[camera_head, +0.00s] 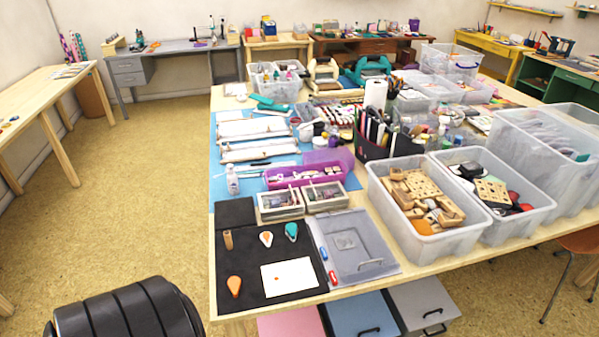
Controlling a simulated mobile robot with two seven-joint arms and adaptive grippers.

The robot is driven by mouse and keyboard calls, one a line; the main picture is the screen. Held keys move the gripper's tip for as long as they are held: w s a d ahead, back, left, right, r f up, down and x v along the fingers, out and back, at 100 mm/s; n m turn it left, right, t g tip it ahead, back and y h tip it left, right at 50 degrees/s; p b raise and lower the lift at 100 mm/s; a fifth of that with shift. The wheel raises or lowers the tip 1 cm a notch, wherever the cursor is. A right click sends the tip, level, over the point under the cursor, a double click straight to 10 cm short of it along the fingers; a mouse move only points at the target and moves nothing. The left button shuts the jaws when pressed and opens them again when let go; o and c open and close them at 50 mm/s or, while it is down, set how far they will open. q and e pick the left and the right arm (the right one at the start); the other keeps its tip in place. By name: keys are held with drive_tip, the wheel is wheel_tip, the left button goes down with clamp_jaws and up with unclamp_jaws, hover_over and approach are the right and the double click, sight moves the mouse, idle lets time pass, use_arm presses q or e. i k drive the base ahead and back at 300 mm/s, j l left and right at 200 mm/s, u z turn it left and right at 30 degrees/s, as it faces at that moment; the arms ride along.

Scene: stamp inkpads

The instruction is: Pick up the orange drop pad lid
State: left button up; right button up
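Two orange drop shapes lie on a black mat (249,261) at the near left of the big table. A plain orange drop (234,286) lies at the mat's lower left, left of a white sheet (295,275). A smaller drop (266,239), orange and white, lies further back. A teal drop (291,231) sits to its right. Which orange piece is the lid is too small to tell for sure. Neither of my grippers shows. A black ribbed part, seemingly of my arm, fills the bottom left.
A small wooden cylinder (228,240) stands at the mat's left. A grey clear-lidded case (352,246) lies right of the mat. Clear bins (423,240) crowd the right side. Small boxes (281,206) stand behind the mat. The floor (120,215) left of the table is clear.

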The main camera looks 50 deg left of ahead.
sight(234, 283)
drive_tip(key=j+z, duration=0.35)
drive_tip(key=z, duration=0.15)
drive_tip(key=k+j+z, duration=0.2)
drive_tip(key=z, duration=0.3)
drive_tip(key=k+j+z, duration=0.15)
drive_tip(key=j+z, duration=0.15)
drive_tip(key=z, duration=0.2)
